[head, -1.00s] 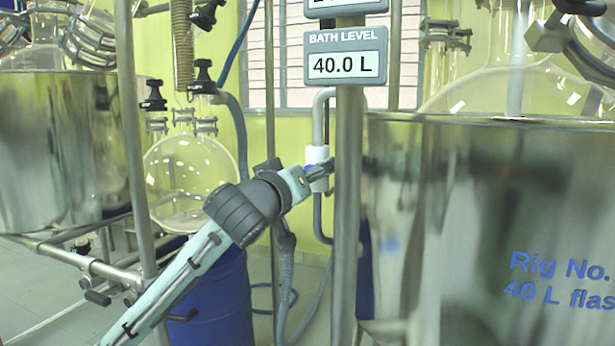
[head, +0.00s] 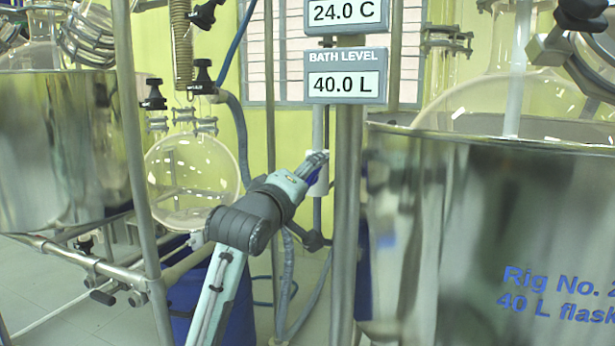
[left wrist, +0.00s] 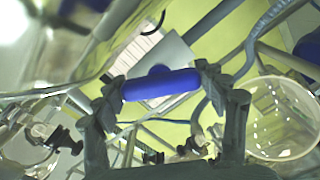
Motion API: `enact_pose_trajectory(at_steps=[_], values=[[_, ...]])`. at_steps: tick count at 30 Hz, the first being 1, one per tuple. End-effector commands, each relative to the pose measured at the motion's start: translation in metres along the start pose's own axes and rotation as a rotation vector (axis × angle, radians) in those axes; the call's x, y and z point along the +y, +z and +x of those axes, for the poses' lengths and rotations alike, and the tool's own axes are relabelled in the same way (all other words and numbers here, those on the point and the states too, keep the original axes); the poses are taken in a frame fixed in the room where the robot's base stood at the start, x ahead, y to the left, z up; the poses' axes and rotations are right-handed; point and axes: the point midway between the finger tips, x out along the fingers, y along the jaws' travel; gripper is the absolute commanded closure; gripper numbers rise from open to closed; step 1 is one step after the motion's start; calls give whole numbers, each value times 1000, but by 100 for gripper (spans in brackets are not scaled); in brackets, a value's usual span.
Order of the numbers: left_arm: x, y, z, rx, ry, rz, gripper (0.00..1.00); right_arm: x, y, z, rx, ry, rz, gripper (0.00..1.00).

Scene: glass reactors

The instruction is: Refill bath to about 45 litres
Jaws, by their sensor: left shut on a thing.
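The bath level display (head: 346,84) reads 40.0 L. The steel bath (head: 430,220) with a glass flask (head: 560,95) in it stands at the right, with blue lettering on its wall. My left gripper (head: 317,163) is at the white valve body (head: 321,183) on the pipe just left of the display post. In the left wrist view, the blue valve handle (left wrist: 160,84) lies across between my left fingertips, which are shut on it. In the head view the fingers hide most of the handle. My right gripper is not in view.
A metal post (head: 347,220) stands between my left gripper and the bath. A second steel bath (head: 60,150) is at the left. A round glass flask (head: 190,180) hangs above a blue drum (head: 215,295), with grey hoses beside it.

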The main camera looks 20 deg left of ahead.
Motion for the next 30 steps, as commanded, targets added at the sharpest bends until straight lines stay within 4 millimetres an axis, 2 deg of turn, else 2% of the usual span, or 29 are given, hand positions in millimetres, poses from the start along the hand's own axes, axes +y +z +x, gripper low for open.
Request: enact_pose_trajectory(at_steps=[12, 13, 18, 27, 30], values=[[-1, 0, 0, -1, -3, -7, 57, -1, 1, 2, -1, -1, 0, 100], [-1, 0, 0, -1, -3, -7, 27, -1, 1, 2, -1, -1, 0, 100], [-1, 0, 0, 0, -2, -6, 7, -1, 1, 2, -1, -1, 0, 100], [0, 0, 0, 0, 0, -6, 7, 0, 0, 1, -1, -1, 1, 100], [0, 0, -6, 0, 1, -6, 7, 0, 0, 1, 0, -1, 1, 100]])
